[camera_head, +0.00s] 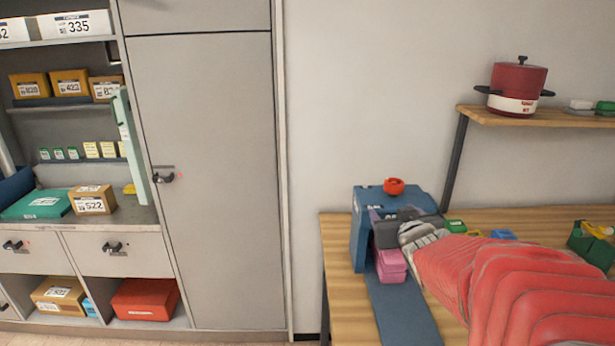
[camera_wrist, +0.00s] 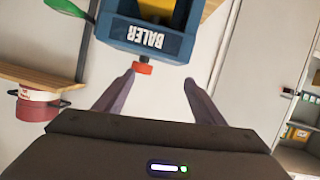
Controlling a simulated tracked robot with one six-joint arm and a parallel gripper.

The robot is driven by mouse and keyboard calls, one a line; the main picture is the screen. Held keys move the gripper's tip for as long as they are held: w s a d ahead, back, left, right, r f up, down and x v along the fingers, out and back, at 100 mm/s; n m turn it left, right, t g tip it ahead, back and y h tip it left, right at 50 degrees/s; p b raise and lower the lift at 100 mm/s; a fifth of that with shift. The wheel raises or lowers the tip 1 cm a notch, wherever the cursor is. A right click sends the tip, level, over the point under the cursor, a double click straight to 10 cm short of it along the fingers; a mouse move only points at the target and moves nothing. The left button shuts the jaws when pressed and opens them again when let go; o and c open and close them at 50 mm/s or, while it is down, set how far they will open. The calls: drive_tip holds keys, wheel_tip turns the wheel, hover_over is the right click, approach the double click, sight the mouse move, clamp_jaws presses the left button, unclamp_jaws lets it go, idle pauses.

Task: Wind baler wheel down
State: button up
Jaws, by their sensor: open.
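The blue baler (camera_head: 361,238) stands on the wooden table, and its red wheel (camera_head: 394,187) sits on top. The wrist view is upside down: the baler's front with its BALER label (camera_wrist: 148,38) is at the top, and the red wheel (camera_wrist: 142,68) hangs below it in the picture. My gripper (camera_wrist: 159,77) is open and empty. The wheel shows between its two fingers, closer to the picture-left one; I cannot tell if they touch. In the head view my red-sleeved arm reaches in from the right and hides part of the baler.
Small coloured items and a green box (camera_head: 592,245) lie on the table. A red pot (camera_head: 518,82) stands on a wooden shelf (camera_head: 548,117) at right. Grey cabinets with parcels fill the left.

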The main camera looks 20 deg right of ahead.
sight(398, 190)
drive_tip(key=d+f+n+t+y, duration=0.1)
drive_tip(key=d+t+y, duration=0.1)
drive_tip(key=d+t, duration=0.2)
drive_tip(key=d, duration=0.3)
drive_tip(key=shift+w+d+f, duration=0.15)
drive_tip(key=shift+w+d, duration=0.15)
drive_tip(key=shift+d, duration=0.1)
drive_tip(key=shift+w, duration=0.1)
drive_tip(key=w, duration=0.4)
drive_tip(key=w+d, duration=0.1)
drive_tip(key=w, duration=0.8)
drive_tip(key=shift+w+d, duration=0.3)
drive_tip(key=shift+d, duration=0.1)
drive_tip(key=shift+c, duration=0.5)
drive_tip(key=c, duration=1)
